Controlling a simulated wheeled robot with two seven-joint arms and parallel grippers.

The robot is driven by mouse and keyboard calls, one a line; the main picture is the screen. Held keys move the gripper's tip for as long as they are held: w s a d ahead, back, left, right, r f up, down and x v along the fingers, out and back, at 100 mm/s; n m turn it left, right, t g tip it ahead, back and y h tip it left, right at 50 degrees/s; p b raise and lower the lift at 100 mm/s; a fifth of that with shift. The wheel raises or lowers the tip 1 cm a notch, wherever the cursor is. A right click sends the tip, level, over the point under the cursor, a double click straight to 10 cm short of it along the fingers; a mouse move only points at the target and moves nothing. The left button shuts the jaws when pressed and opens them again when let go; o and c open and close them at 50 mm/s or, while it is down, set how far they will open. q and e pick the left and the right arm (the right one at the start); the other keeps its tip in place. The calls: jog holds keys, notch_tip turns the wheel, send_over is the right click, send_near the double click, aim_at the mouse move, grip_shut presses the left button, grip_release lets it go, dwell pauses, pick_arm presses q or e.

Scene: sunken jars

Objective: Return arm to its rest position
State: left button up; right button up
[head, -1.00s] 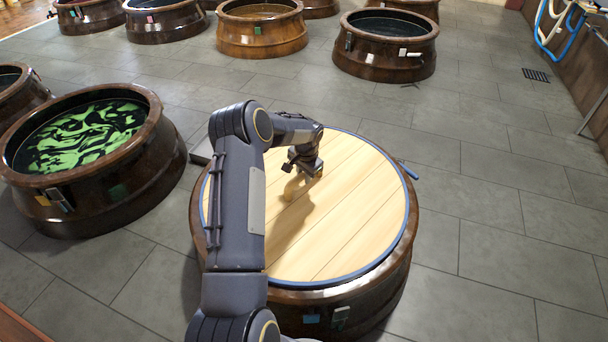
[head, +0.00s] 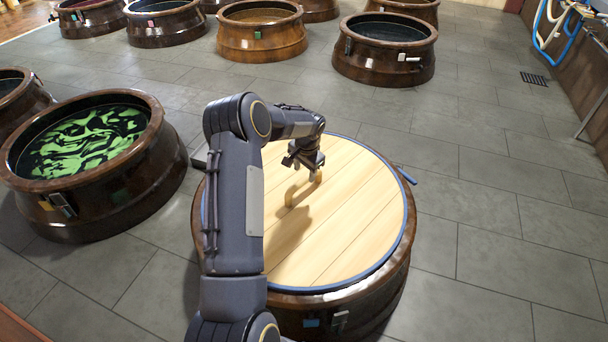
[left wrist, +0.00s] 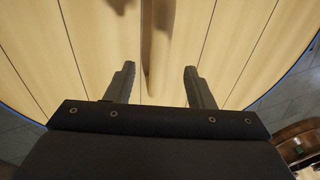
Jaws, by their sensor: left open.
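My left arm reaches in over a round pale wooden lid (head: 345,235) with a blue rim, which lies on the near brown jar (head: 385,285). In the left wrist view the two fingers of the left gripper (left wrist: 158,84) are spread apart, with the handle (left wrist: 156,45) beyond the gap and nothing held. The lid planks (left wrist: 95,45) fill most of that view. My right gripper is not in view.
An open jar with green liquid (head: 165,150) stands to the left. More open jars, such as one with dark liquid (head: 428,65), stand at the back. Blue and white hoses (head: 560,30) hang at the upper right. The tiled floor (head: 500,220) on the right is clear.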

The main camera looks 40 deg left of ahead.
pick_arm(q)
jog(key=s+d+r+t+h, duration=0.1)
jog(key=s+d+r, duration=0.3)
jog(key=r, duration=0.3)
jog(key=s+d+r+n+t, duration=0.1)
jog(key=s+d+r, duration=0.35)
jog(key=r, duration=0.25)
jog(key=s+d+r+h, duration=0.1)
jog(key=s+d+r, duration=0.35)
jog(key=r, duration=0.25)
jog(key=s+d+n+t+h, duration=0.1)
jog(key=s+d+h, duration=0.1)
jog(key=s+d, duration=0.65)
jog(key=s+d+n+t+h, duration=0.15)
jog(key=s+d, duration=0.35)
jog(key=s, duration=0.6)
notch_tip(320, 180, up, 33)
jog(key=p, duration=3.2)
jog(key=shift+a+m+p, duration=0.15)
jog(key=shift+m+p, duration=0.25)
jog(key=shift+m, duration=0.05)
